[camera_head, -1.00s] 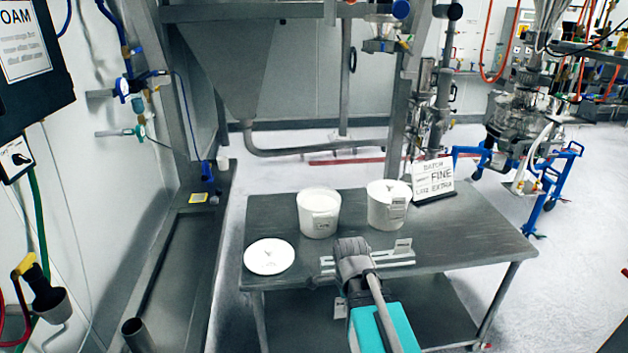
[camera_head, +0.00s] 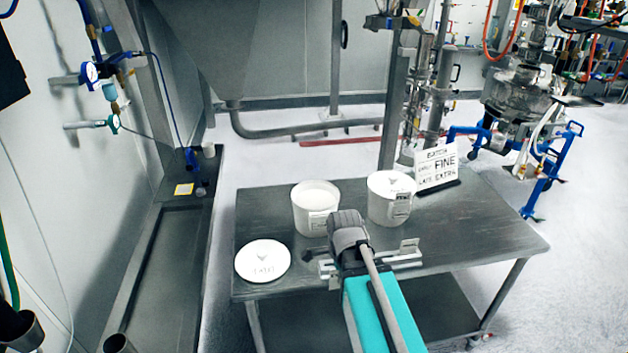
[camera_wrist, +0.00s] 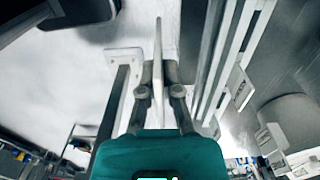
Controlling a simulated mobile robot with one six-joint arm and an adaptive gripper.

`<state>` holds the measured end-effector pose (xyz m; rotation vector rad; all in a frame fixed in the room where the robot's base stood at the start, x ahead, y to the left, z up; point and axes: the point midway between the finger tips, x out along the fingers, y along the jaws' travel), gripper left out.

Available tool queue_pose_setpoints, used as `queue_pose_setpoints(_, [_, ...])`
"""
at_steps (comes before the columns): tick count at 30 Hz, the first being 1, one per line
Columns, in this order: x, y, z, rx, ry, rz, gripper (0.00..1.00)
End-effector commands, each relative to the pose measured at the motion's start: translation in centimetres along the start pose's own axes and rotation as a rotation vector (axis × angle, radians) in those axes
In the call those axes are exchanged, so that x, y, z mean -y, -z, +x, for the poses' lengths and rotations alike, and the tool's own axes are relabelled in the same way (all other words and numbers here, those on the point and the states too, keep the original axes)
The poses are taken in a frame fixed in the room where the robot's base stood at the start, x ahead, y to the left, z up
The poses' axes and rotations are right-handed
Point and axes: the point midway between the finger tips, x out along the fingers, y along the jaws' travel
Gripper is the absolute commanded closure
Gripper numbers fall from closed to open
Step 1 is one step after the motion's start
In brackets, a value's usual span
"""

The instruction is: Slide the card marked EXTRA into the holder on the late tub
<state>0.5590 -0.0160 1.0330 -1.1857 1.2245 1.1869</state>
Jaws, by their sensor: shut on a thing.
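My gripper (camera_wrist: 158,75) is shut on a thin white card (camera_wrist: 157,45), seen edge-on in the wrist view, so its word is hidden. In the head view my wrist hides the fingers and card. The left tub (camera_head: 316,212) is white and open-topped, with a pale holder on its front. The right tub (camera_head: 384,208) has a pale top and a card (camera_head: 401,205) on its front, its print too small to read surely. Which tub is late is not clear from their fronts. The batch sign (camera_head: 437,165) pairs early with FINE and late with EXTRA.
A metal rack (camera_head: 405,262) with another card (camera_head: 409,246) stands near the table's front. A round white lid (camera_head: 262,261) with small lettering lies at the table's left. The table (camera_head: 485,230) is clear on the right.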

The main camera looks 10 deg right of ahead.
Motion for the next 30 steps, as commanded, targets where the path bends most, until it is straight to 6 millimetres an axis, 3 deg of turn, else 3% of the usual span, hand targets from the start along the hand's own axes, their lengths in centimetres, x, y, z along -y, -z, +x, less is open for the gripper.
queue_pose_setpoints(14, [0.0, -1.1, 0.0, 0.0, 0.0, -0.023, 1.0])
queue_pose_setpoints(19, [0.9, -1.3, -0.5, 0.0, 0.0, -0.025, 1.0])
queue_pose_setpoints(23, [3.0, -1.4, -1.5, 0.0, 0.0, -0.026, 1.0])
queue_pose_setpoints(30, [10.2, -1.6, -4.8, 0.0, 0.001, -0.026, 1.0])
